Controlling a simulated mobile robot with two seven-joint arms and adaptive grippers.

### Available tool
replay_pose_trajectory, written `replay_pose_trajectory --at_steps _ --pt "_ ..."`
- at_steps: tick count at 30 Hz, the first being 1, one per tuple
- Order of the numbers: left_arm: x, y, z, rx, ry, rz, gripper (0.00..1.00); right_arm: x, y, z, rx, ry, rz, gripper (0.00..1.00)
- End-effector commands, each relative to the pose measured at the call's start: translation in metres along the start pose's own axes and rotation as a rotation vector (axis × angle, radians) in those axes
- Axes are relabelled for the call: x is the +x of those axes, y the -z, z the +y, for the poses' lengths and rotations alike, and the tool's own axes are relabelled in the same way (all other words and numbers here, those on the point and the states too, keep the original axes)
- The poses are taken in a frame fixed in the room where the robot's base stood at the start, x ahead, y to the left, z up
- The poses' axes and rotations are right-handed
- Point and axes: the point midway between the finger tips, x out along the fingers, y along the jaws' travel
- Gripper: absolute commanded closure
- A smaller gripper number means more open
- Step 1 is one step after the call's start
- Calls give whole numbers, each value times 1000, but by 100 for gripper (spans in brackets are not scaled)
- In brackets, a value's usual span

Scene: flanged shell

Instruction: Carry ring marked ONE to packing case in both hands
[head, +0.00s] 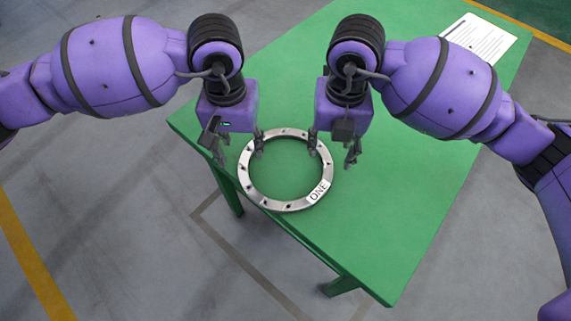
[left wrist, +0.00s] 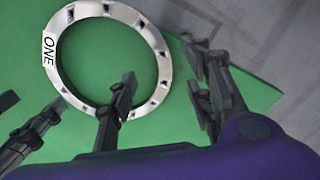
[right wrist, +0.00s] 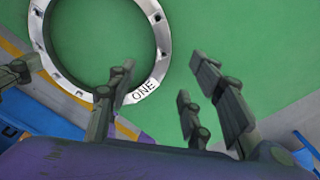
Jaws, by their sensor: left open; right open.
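The metal ring marked ONE (head: 287,204) lies flat on the green table near its left corner. Its white ONE label faces the near right side. It also shows in the left wrist view (left wrist: 151,34) and the right wrist view (right wrist: 160,40). My left gripper (head: 238,154) is open above the ring's left side, its fingers on either side of the rim as seen from the head. My right gripper (head: 333,157) is open above the ring's right side, one finger over the rim and one outside it. Neither visibly grips the ring. The packing case is not identifiable in view.
The green table (head: 400,200) is clear to the right of the ring. A printed sheet (head: 480,38) lies at its far end. Grey floor with yellow lines surrounds the table. Blue objects (right wrist: 25,140) show at the lower edges of the right wrist view.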

Motion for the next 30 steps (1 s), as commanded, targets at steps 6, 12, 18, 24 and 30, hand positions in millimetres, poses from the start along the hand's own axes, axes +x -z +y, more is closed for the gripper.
replay_pose_trajectory --at_steps 6,12,18,24,30 --pt "36 -1 0 -1 1 -4 53 36 1 0 1 0 3 53" --pt "58 -1 0 -1 1 -2 53 58 0 0 1 0 1 53" --pt "64 -1 0 0 0 -1 53 64 0 0 0 -2 -1 53" --pt "64 -1 0 0 0 -1 53 64 0 0 0 -1 -1 53" --pt "64 -1 0 0 1 -1 80 64 0 0 0 -1 -1 80"
